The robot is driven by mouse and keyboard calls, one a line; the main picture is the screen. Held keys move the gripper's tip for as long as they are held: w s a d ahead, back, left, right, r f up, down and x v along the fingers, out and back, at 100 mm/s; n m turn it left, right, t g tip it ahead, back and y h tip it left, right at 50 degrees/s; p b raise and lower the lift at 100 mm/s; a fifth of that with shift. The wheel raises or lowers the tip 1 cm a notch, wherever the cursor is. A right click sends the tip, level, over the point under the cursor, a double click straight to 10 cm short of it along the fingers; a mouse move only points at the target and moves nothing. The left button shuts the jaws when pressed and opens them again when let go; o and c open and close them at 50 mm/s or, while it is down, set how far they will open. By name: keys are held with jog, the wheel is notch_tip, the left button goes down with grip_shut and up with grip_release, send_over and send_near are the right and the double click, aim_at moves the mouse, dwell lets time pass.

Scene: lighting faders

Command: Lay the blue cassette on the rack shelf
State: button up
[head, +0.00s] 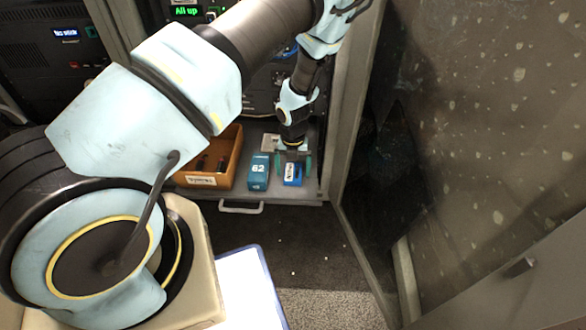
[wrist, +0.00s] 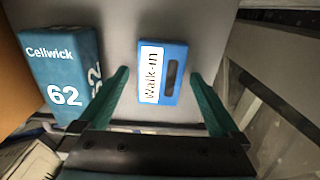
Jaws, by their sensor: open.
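The blue cassette (head: 292,175) lies flat on the grey rack shelf (head: 232,194), near the shelf's right end. In the wrist view the cassette (wrist: 173,88) shows a white label reading "Walk-in" and a dark window. My gripper (head: 293,163) is over the cassette and points down at it. In the wrist view the two green fingers of my gripper (wrist: 159,74) are apart, one on each side of the cassette, with a gap on both sides. The jaws are open and hold nothing. How high the fingertips are above the shelf is hard to tell.
A teal box marked 62 (head: 258,171) stands just left of the cassette. An orange-brown bin (head: 228,160) with dark items stands further left. A rack post and an open door panel (head: 480,120) are close on the right. A handle (head: 241,208) is below the shelf edge.

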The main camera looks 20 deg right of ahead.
aim_at(293, 172)
jog(key=w+a+r+m+p, duration=0.1)
jog(key=a+r+m+p, duration=0.15)
jog(key=r, duration=0.75)
jog(key=w+a+r+m+p, duration=0.1)
jog(key=a+r+m, duration=0.2)
jog(key=r, duration=0.6)
jog(key=s+a+r+m, duration=0.3)
jog(key=a+r+m, duration=0.6)
jog(key=a+m, duration=0.3)
jog(key=s+a+r+m+t, duration=0.1)
jog(key=s+a+r+m, duration=0.2)
jog(key=a+r+m, duration=0.7)
jog(key=a+m, duration=0.2)
jog(key=m, duration=0.2)
jog(key=shift+s+r+m+t, duration=0.15)
jog(key=shift+r+m+t, duration=0.05)
jog(key=shift+m+t, duration=0.15)
